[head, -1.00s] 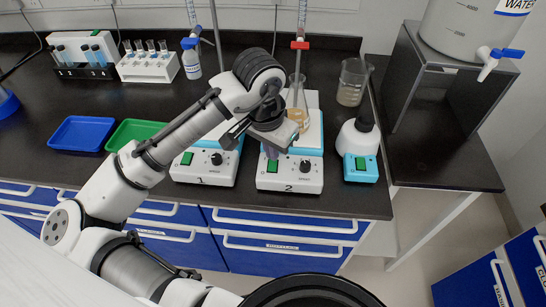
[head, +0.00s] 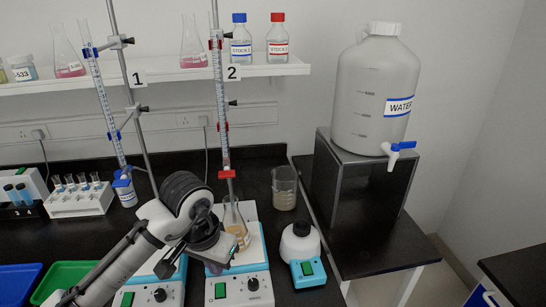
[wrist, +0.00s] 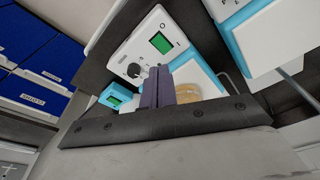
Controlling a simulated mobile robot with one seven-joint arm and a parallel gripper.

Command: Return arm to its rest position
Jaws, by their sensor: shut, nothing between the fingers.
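My gripper (head: 213,268) is over the front of stirrer 2 (head: 240,293), in front of a flask with tan liquid (head: 237,226). Its grey-purple fingers are together and empty in the wrist view (wrist: 158,88). My arm is bent and reaches in from the lower left of the head view. I cannot tell whether the fingers touch the stirrer.
Burettes on stands, one tube (head: 222,110) above the flask, rise close by. A beaker (head: 284,188), a small blue-and-white device (head: 304,255) and a water tank (head: 372,95) stand to the right. A shelf (head: 160,76) holds bottles.

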